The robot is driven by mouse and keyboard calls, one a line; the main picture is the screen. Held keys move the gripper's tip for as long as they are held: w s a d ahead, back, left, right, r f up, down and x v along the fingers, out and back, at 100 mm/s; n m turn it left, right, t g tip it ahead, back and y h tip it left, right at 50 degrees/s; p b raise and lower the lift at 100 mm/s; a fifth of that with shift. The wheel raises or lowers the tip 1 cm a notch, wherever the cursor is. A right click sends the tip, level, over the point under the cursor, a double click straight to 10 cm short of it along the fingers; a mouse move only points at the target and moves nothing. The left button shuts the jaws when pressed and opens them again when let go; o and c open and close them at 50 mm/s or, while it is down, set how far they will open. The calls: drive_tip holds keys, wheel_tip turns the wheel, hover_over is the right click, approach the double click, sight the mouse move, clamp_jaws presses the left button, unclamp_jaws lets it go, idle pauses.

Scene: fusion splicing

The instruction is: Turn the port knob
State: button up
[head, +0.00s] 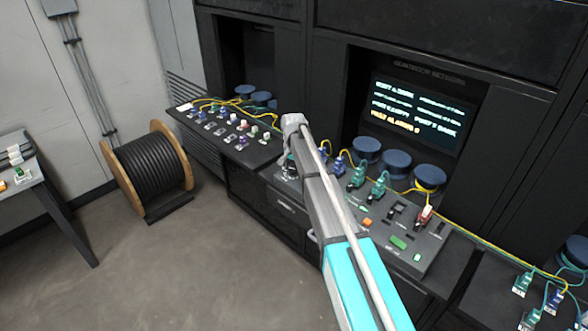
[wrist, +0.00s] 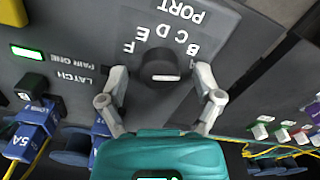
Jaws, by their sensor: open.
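The port knob (wrist: 161,66) is a round black knob with a pale mark across it, in the upper middle of the wrist view. The letters B, C, D, E and F and the word PORT are printed on the grey panel (wrist: 90,52) around it, upside down. My gripper (wrist: 160,75) is open, with one finger on each side of the knob. I cannot tell whether the fingers touch it. In the head view my arm hides the knob and most of the gripper.
Blue connectors (wrist: 32,132) with yellow cable stand beside the panel, near my gripper. A lit green button (wrist: 26,52) is at the left. In the head view a lit screen (head: 420,112) is behind the console. A cable spool (head: 148,170) stands on the floor at the left.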

drive_tip(key=shift+n, duration=0.5)
